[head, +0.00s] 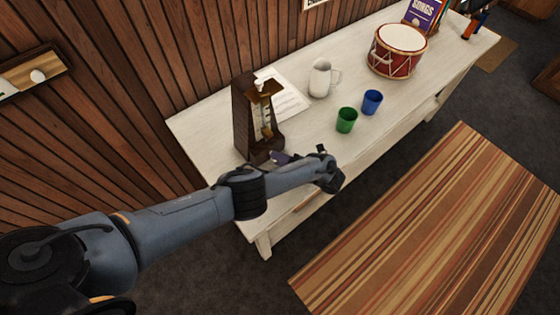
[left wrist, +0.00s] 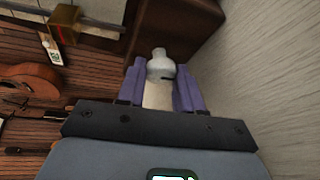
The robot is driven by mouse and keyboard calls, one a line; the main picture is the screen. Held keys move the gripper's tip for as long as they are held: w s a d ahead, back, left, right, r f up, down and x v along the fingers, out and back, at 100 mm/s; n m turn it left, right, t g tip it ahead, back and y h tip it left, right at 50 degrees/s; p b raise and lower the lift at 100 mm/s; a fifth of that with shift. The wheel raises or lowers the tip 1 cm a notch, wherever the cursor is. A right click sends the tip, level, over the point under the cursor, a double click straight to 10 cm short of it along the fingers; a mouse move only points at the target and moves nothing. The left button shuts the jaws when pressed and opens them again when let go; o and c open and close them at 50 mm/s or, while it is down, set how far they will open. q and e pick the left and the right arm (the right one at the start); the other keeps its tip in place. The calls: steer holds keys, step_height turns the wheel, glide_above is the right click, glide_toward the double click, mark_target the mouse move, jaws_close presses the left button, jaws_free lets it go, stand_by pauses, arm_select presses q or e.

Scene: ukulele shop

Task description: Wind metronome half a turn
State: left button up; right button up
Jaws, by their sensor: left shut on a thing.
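The dark brown wooden metronome (head: 243,118) stands upright on the left end of the white table, its front showing a pale scale and pendulum. My left gripper (head: 280,157) is low at the metronome's right side, just above the tabletop. In the left wrist view, the purple fingers of my left gripper (left wrist: 160,88) are shut on a pale, round-ended piece that looks like the winding key (left wrist: 159,66). The metronome's dark side (left wrist: 175,25) is just beyond it. The key's inner end and its turn angle cannot be made out. My right gripper is not in view.
The white table (head: 305,137) also holds a sheet of paper (head: 290,101), a white pitcher (head: 320,79), a green cup (head: 346,121), a blue cup (head: 372,102) and a red drum (head: 396,59). A striped rug (head: 440,230) lies on the floor in front.

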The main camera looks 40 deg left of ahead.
arm_select(q)
steer(key=shift+f+m, duration=0.15)
steer(key=shift+m, duration=0.15)
stand_by(0.4)
steer(key=o, duration=1)
steer(key=b+v, duration=0.3)
steer(key=v, duration=0.7)
steer(key=shift+w+f+b, duration=0.1)
steer(key=shift+f+b, duration=0.1)
steer(key=shift+b, duration=0.1)
steer(key=shift+d+r, duration=0.2)
steer(key=shift+d, duration=0.2)
steer(key=shift+d, duration=0.1)
